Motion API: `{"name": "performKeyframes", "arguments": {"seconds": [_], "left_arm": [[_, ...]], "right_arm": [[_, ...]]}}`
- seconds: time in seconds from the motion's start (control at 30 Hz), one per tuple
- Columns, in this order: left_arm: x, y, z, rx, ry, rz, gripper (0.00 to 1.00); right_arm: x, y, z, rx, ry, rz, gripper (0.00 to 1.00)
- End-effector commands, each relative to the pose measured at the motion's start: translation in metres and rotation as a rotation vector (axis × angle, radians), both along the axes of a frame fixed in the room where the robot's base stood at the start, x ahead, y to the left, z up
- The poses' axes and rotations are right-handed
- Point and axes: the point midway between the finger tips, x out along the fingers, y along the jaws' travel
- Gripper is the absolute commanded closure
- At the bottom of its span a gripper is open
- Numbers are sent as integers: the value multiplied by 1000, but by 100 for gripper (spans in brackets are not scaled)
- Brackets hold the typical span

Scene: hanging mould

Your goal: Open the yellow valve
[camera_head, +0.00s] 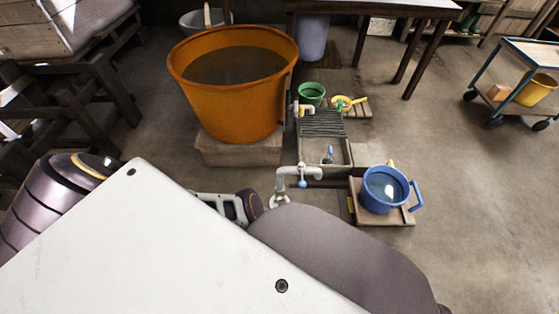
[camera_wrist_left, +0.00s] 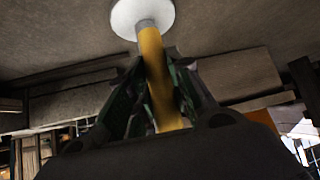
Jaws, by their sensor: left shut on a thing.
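In the head view I cannot make out this handle or my left fingertips; my own arm and a white panel cover the lower part. My right gripper is not in view.
A large orange tub (camera_head: 232,110) stands behind. A trolley (camera_head: 530,50) is at far right. Floor at right is clear.

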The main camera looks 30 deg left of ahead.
Motion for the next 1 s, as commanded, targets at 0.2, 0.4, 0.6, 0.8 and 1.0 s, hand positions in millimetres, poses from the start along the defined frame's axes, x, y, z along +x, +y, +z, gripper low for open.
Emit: {"name": "performKeyframes", "arguments": {"seconds": [0.2, 0.4, 0.6, 0.8, 1.0], "left_arm": [[-1, 5, 0, 8, 1, 5, 100], [-2, 4, 0, 7, 1, 4, 69], [-1, 2, 0, 3, 2, 2, 58], [-1, 0, 0, 1, 1, 0, 58], [-1, 0, 0, -7, -6, -1, 58]], "right_arm": [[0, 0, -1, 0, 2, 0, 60], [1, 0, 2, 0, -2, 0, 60], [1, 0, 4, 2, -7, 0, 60], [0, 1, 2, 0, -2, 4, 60], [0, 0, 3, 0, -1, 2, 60]]}}
